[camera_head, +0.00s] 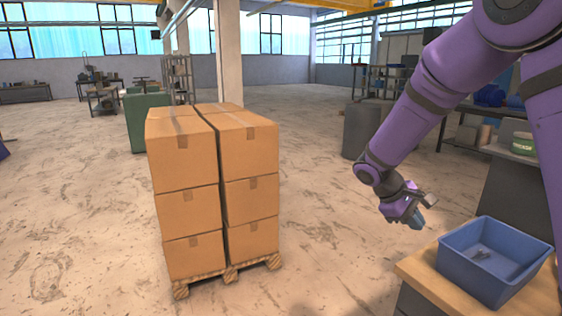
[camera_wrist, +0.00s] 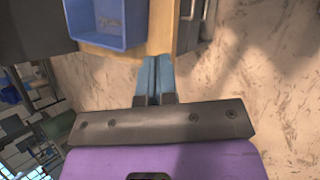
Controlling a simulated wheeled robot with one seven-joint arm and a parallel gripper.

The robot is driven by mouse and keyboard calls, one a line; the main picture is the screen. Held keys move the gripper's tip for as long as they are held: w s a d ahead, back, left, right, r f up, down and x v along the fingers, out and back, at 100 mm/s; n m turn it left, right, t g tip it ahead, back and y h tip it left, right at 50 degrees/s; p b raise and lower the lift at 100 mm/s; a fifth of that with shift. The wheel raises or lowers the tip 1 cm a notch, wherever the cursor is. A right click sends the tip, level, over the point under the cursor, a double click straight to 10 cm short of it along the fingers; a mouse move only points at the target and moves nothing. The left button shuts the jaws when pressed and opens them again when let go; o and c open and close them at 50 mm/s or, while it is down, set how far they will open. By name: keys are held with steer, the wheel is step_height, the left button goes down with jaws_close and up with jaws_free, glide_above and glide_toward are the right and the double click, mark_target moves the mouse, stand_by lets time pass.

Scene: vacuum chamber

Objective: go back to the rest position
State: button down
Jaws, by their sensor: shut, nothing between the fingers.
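My gripper (camera_head: 416,220) is at the end of my purple arm, on the right side of the head view. It hangs in the air to the left of a blue bin, apart from it. In the wrist view its two blue-grey fingers (camera_wrist: 154,76) lie side by side, shut, with nothing held between them.
The blue bin (camera_head: 468,266) stands on a wooden-topped bench (camera_head: 424,279) at the lower right, with small grey items inside. The bin also shows in the wrist view (camera_wrist: 137,22). Stacked cardboard boxes (camera_head: 186,157) stand on a pallet (camera_head: 228,277). Open floor (camera_head: 90,230) lies left.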

steer(key=s+r+m+t+y, duration=0.2)
steer(key=s+r, duration=0.3)
steer(key=s, duration=0.4)
steer(key=s+a+r+m+t+y, duration=0.1)
steer(key=s+r+m+t+y, duration=0.1)
steer(key=s+r, duration=0.4)
steer(key=s+a+r+m+t+y, duration=0.1)
steer(key=s+r, duration=0.5)
steer(key=s, duration=0.6)
steer(key=m+t+y, duration=0.1)
steer(key=t+y, duration=0.1)
steer(key=y, duration=0.1)
steer(key=shift+s+r+m, duration=0.15)
steer(key=shift+s+m, duration=0.2)
steer(key=shift+m, duration=0.05)
